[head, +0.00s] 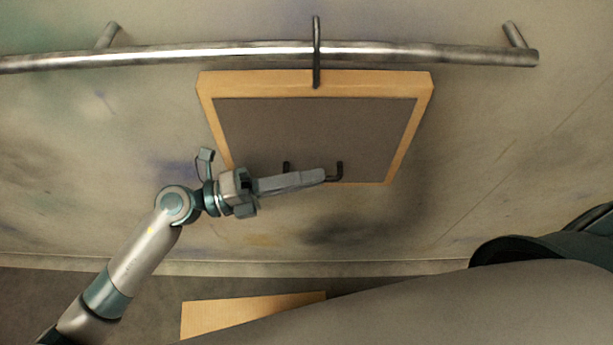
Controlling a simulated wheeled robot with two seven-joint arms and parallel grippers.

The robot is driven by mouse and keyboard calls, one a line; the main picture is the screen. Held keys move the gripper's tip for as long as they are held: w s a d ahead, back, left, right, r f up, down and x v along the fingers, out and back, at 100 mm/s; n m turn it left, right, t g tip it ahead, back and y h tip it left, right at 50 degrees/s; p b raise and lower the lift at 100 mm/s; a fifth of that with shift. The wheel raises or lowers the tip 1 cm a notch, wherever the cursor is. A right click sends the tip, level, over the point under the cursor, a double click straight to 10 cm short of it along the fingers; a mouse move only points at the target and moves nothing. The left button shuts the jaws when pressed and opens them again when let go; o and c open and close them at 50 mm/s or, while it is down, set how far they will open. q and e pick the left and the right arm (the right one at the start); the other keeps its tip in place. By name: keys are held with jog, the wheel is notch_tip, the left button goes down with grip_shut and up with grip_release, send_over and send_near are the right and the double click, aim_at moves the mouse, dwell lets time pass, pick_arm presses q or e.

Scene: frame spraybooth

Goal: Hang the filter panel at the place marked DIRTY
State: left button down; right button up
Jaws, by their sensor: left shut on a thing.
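The filter panel (315,125) has a light wooden frame around a dark grey face. It is in the upper middle of the head view, just below a metal rail (200,52). A dark hook (317,50) at its top edge reaches up across the rail; I cannot tell whether its weight rests there. My left gripper (318,177) reaches in from the left across the panel's lower part. It is shut on the panel's dark handle (340,170), whose ends show on either side of the fingers. No DIRTY mark is visible. My right gripper is out of view.
The rail runs across a stained wall (520,130) on brackets (514,35), and its right end is free. A light wooden piece (245,312) lies low, below the wall's base, partly hidden. The rail is bare on both sides of the hook.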

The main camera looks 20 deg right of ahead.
pick_arm(q)
jog(key=shift+f+b, duration=0.3)
jog(key=shift+f, duration=0.35)
jog(key=c, duration=1.8)
grip_release()
jog(key=shift+o, duration=0.2)
jog(key=shift+f, duration=0.1)
jog(key=shift+a, duration=0.15)
jog(key=w+a+b, duration=0.1)
jog(key=a+b, duration=0.7)
jog(key=a, duration=0.9)
jog(key=shift+w+f, duration=0.15)
jog(key=shift+f, duration=0.25)
